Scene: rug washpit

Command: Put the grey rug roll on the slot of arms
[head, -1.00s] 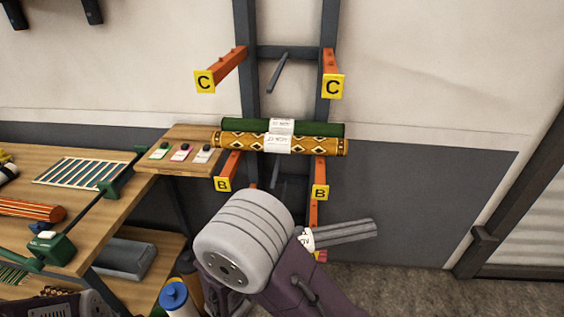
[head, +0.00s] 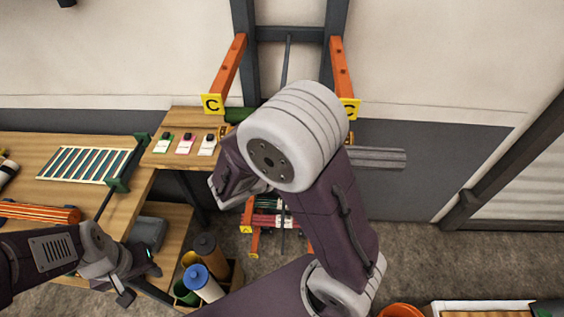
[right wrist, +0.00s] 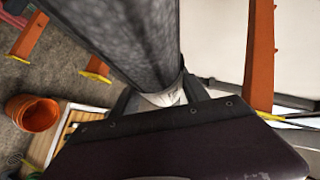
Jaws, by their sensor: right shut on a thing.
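The grey rug roll (head: 380,158) sticks out to the right of my raised right arm in the head view. It fills the upper middle of the right wrist view (right wrist: 120,40), with a white label band near the jaws. My right gripper (right wrist: 165,102) is shut on it; the arm hides this grip in the head view. The roll appears in front of the rack, below the orange C arms (head: 229,68) (head: 341,68), which look empty. My left gripper (head: 138,280) is open and empty beside the workbench.
A green roll (head: 240,114) shows partly behind my right arm. Lower rack arms hold red and green rolls (head: 270,219). The workbench (head: 60,150) is at left, a bin of upright rolls (head: 203,285) below it. An orange bucket (head: 400,310) stands at bottom right.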

